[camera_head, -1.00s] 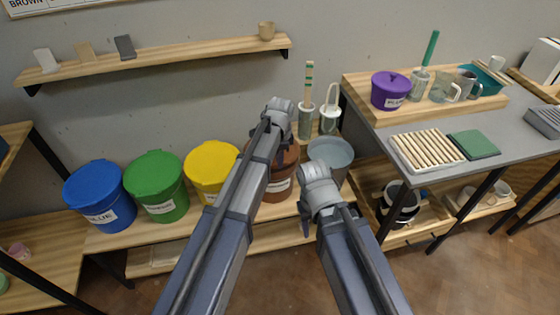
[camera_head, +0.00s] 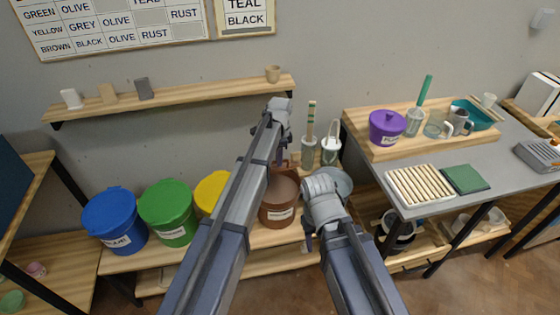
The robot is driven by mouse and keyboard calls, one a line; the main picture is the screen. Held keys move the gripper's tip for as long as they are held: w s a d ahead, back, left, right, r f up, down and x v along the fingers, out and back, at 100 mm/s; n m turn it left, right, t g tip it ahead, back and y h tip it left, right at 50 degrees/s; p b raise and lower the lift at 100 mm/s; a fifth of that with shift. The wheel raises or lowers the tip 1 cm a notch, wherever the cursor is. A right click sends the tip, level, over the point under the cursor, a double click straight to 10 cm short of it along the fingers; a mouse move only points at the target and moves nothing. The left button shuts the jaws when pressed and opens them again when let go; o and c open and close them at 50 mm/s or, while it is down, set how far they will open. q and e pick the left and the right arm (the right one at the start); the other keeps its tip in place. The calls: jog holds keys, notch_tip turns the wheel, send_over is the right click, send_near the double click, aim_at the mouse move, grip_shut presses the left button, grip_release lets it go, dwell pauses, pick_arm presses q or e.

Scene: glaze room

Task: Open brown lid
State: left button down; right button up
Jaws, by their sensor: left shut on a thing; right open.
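The brown bucket (camera_head: 277,214) stands on the low wooden bench, and its brown inside shows at the top. A brown edge, likely its lid (camera_head: 292,166), shows above the bucket's back rim; my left arm hides most of it. My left gripper (camera_head: 279,158) is over the back of the bucket, shut, seemingly on the lid; the grip itself is hard to see.
Blue (camera_head: 112,218), green (camera_head: 167,208) and yellow (camera_head: 211,188) lidded buckets stand in a row to the left. Jars with tools (camera_head: 308,152) stand behind. A wall shelf (camera_head: 190,95) runs above. A grey table (camera_head: 430,205) with a purple pot (camera_head: 386,128) is on the right.

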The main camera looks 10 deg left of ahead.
pick_arm(q)
jog(key=shift+w+a, duration=0.2)
jog(key=shift+w, duration=0.1)
jog(key=c, duration=1.3)
grip_release()
jog(key=o, duration=0.3)
jog(key=shift+w+f, duration=0.15)
jog(key=shift+f, duration=0.05)
jog(key=shift+o, duration=0.6)
jog(key=shift+d, duration=0.1)
jog(key=shift+r, duration=0.1)
jog(key=shift+s+r+p, duration=0.2)
jog(key=shift+r+p, duration=0.15)
jog(key=shift+p, duration=0.05)
jog(key=r+p, duration=0.7)
jog(key=shift+s, duration=0.25)
